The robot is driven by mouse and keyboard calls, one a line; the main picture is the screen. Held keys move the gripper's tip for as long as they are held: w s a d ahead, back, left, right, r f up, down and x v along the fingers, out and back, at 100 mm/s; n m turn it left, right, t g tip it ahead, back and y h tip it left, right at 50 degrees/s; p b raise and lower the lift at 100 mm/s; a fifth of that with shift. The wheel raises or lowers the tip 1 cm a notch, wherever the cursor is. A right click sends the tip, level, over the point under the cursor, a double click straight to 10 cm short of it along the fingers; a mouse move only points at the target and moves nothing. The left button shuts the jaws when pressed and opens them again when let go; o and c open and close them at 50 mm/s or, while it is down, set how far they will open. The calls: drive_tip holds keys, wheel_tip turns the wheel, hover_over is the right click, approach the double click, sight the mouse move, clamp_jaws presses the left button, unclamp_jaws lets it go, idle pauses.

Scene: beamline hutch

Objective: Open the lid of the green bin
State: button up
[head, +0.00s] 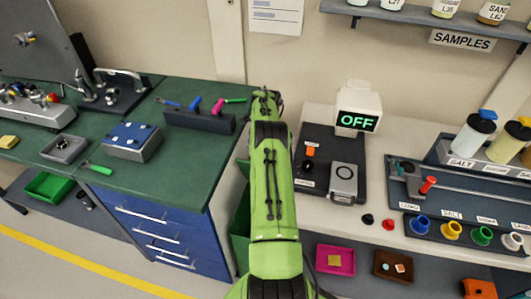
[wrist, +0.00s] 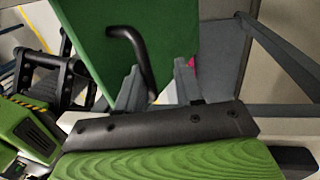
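The green bin (head: 240,222) shows only in part in the head view, as a dark green strip between the blue-drawer bench and the right-hand table, mostly hidden behind my arm. In the wrist view a flat green panel, which looks like the bin's lid (wrist: 85,18), fills the upper middle. A bent black handle (wrist: 137,42) stands on it. My gripper (wrist: 158,68) has its two grey fingers apart, pointing at the panel. The handle's lower end appears between the fingers in the picture; I cannot tell whether they touch it. My gripper is hidden in the head view.
The green-topped bench (head: 190,155) with blue drawers is on the left, with a tool rack (head: 200,122) near its edge. The right-hand table (head: 375,235) holds a device with an "OFF" display (head: 358,122). A small green tray (head: 48,186) sits low at left.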

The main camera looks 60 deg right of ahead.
drive_tip(key=shift+o, duration=0.4)
drive_tip(key=shift+f, duration=0.1)
wheel_tip(320, 180, up, 7)
drive_tip(key=d+p, duration=0.1)
drive_tip(key=p, duration=0.1)
drive_tip(key=shift+w+d+r, duration=0.2)
drive_tip(key=shift+w, duration=0.15)
